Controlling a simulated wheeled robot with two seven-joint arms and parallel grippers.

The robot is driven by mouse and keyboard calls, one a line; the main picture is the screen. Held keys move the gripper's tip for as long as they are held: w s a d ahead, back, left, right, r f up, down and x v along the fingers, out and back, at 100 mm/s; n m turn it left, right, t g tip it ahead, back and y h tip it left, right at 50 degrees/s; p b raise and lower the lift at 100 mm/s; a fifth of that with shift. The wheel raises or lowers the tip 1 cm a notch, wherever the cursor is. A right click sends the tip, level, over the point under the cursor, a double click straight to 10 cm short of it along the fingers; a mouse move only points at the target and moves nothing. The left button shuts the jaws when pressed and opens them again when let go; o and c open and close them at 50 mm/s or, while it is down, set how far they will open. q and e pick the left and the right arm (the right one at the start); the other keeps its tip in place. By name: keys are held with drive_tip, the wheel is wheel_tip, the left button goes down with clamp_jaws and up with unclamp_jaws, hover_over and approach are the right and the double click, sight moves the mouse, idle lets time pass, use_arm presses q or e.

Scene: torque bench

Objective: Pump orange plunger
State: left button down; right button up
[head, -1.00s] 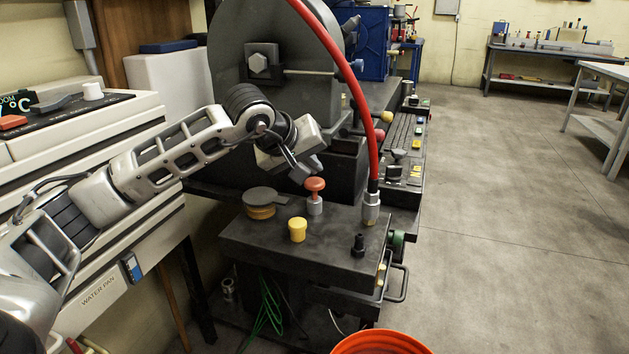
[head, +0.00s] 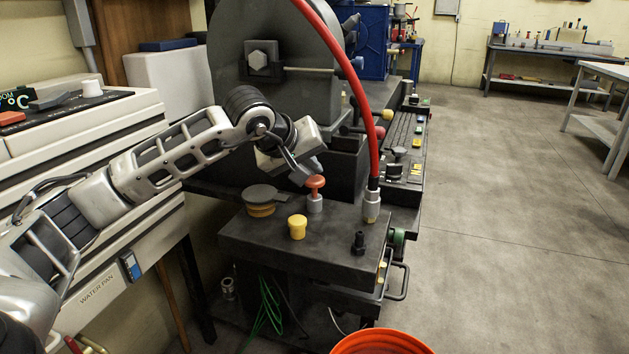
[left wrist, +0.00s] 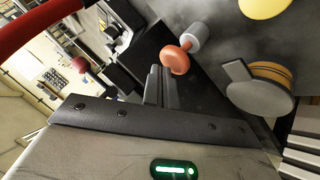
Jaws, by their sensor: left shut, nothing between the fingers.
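The orange plunger (head: 315,183) stands upright on a short grey metal collar (head: 315,205) on the dark bench top (head: 265,236). It also shows in the left wrist view (left wrist: 176,59), with its knob raised clear of the collar. My left gripper (head: 305,172) is shut and empty. Its fingertips are right beside the knob, at its upper left in the head view; I cannot tell whether they touch. In the left wrist view the shut fingers (left wrist: 162,85) are just below the knob. My right gripper is not in view.
A yellow knob (head: 297,228) and a yellow-brown can with a grey lid (head: 260,200) stand near the plunger. A red hose (head: 362,100) rises from a fitting at the right. A black knob (head: 358,243) stands in front. An orange bucket (head: 382,343) sits below. Open floor lies to the right.

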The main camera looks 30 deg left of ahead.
sight(312, 181)
use_arm(q)
drive_tip(key=shift+f+b, duration=0.95)
drive_tip(key=shift+f, duration=0.4)
idle(1.1)
drive_tip(key=shift+r, duration=0.1)
drive_tip(key=shift+r+p, duration=1.25)
drive_tip(key=shift+r, duration=0.35)
drive_tip(key=shift+r, duration=0.1)
wheel_tip(312, 181, up, 5)
drive_tip(key=p, duration=0.4)
